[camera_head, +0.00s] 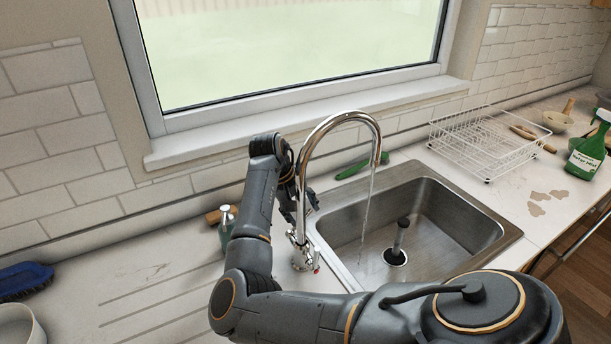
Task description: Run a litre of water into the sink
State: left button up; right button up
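The chrome tap (325,122) arches over the left side of the steel sink (455,195). A thin stream of water (368,200) falls from its spout into the basin. A dark upright piece (402,235) stands at the drain (395,257). I cannot tell whether it blocks the drain, and no clear water level shows. My arm coming in from the lower right reaches to the tap. My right gripper (303,194) is beside the tap's column, near its base. Its fingers are small and partly hidden, so its opening and any contact are unclear. My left gripper is out of view.
A soap bottle (226,228) stands left of the tap. A green brush (362,166) lies behind the sink. A white dish rack (488,140) and a green spray bottle (588,155) are to the right. A blue brush (22,281) lies far left. The left drainboard is mostly clear.

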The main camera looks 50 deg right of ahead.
jog(key=a, duration=0.1)
jog(key=a+p, duration=0.1)
jog(key=a, duration=0.1)
jog(key=shift+w, duration=0.35)
jog(key=shift+w+a+r+p, duration=0.1)
jog(key=shift+a+r+p, duration=0.05)
jog(key=shift+a+p, duration=0.4)
jog(key=shift+o, duration=1)
jog(key=shift+w+a+r+p, duration=0.1)
jog(key=shift+a+r+p, duration=0.1)
jog(key=shift+a, duration=0.25)
jog(key=shift+w+a+r+p, duration=0.1)
jog(key=shift+a+p, duration=0.1)
jog(key=shift+a, duration=0.25)
jog(key=shift+o, duration=0.4)
jog(key=shift+w+a, duration=0.15)
jog(key=shift+a, duration=0.35)
jog(key=r+p, duration=0.2)
jog(key=p, duration=0.1)
jog(key=shift+d+r, duration=0.2)
jog(key=shift+r, duration=0.05)
jog(key=shift+c, duration=1.4)
notch_tip(320, 180, up, 6)
jog(key=d+p, duration=0.1)
jog(key=p, duration=0.4)
jog(key=shift+w, duration=0.25)
